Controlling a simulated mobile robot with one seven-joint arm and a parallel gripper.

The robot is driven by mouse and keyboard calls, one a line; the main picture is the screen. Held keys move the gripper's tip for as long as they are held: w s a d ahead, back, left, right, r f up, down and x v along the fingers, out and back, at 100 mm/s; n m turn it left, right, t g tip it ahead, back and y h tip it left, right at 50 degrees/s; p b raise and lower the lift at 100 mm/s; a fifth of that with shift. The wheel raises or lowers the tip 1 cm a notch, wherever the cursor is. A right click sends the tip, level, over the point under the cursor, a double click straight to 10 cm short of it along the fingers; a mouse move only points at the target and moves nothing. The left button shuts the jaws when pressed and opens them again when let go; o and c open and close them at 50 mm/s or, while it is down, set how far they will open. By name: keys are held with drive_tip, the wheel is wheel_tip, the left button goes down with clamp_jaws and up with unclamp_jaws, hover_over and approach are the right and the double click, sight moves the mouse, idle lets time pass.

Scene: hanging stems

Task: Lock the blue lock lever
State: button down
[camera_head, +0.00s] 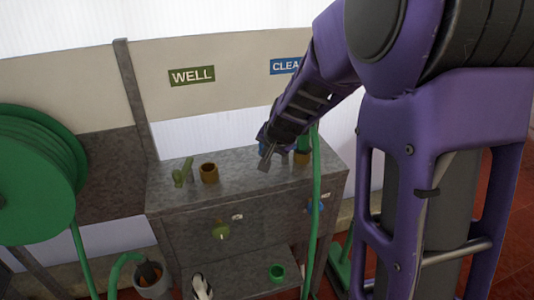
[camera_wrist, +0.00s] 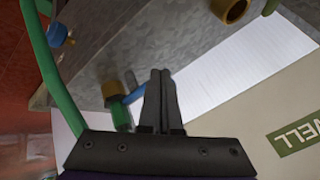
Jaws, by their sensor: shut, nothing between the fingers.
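The blue lever (camera_wrist: 134,95) shows in the wrist view as a short blue bar beside a brass-coloured fitting (camera_wrist: 110,90). It is just left of my gripper (camera_wrist: 160,72), whose two dark fingers are together and empty. Part of the lever is hidden by the fingers, and I cannot tell whether they touch it. In the head view my gripper (camera_head: 264,165) points down over the right part of the grey cabinet top (camera_head: 245,182). The lever is mostly hidden there behind my wrist.
A green hose (camera_head: 316,190) hangs at the cabinet's right, past a blue knob (camera_head: 316,206). An olive lever (camera_head: 182,173) and brass ring (camera_head: 209,173) stand at the left of the top. An olive knob (camera_head: 220,231) is on the front. A green reel (camera_head: 35,170) is far left.

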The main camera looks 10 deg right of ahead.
drive_tip(key=s+a+r+p, duration=0.2)
drive_tip(key=s+r+p, duration=0.1)
drive_tip(key=r, duration=0.3)
drive_tip(key=shift+s+a+r, duration=0.35)
drive_tip(key=shift+s, duration=0.05)
